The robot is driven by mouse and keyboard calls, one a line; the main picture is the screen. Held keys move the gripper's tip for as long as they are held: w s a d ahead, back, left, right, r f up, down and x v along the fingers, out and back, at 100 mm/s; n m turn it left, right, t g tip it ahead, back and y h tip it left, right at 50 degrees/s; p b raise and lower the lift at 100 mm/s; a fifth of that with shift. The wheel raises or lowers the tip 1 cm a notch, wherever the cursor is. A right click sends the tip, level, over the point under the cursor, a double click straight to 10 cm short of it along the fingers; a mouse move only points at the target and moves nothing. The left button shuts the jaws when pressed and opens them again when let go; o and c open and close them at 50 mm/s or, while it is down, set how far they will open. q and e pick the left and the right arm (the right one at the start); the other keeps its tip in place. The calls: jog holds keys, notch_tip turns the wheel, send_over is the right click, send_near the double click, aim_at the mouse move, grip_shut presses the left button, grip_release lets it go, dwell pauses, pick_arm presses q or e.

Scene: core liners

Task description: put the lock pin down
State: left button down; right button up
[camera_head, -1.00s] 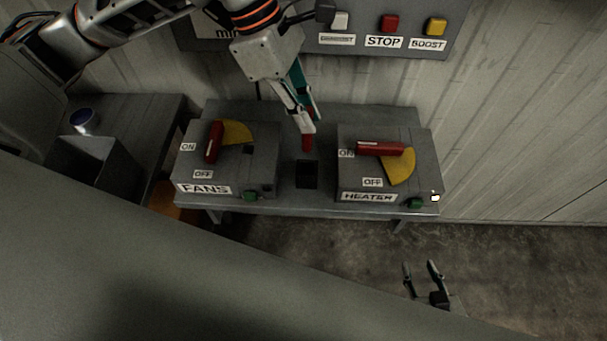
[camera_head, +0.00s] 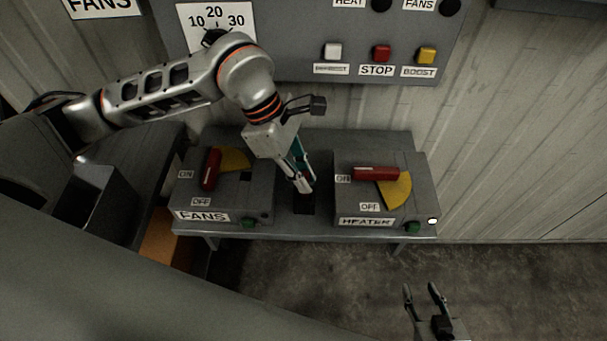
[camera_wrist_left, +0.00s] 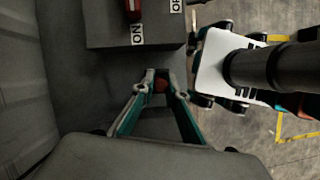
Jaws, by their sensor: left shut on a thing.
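My left gripper (camera_head: 305,187) is shut on the lock pin and points down between the two switch boxes. The red pin (camera_wrist_left: 160,86) shows between the fingertips in the left wrist view. In the head view the fingers mostly hide it. Directly below the fingertips is a dark square holder (camera_head: 304,207) on the bench. I cannot tell whether the pin's lower end is inside it. My right gripper (camera_head: 425,291) is open and empty, in front of the bench over the floor.
The FANS box (camera_head: 240,198) stands left of the gripper and the HEATER box (camera_head: 358,205) stands right, each with a red lever. The grey bench (camera_head: 275,232) has little free room between them. A button panel (camera_head: 455,50) is on the wall behind. A grey bin (camera_head: 92,195) stands far left.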

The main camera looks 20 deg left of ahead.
pick_arm(q)
jog(key=shift+f, duration=0.15)
jog(key=c, duration=2)
grip_release()
jog(key=v, duration=1.2)
jog(key=shift+r+b, duration=0.25)
jog(key=shift+b, duration=0.05)
jog(key=shift+s+f, duration=0.1)
jog(key=shift+s, duration=0.05)
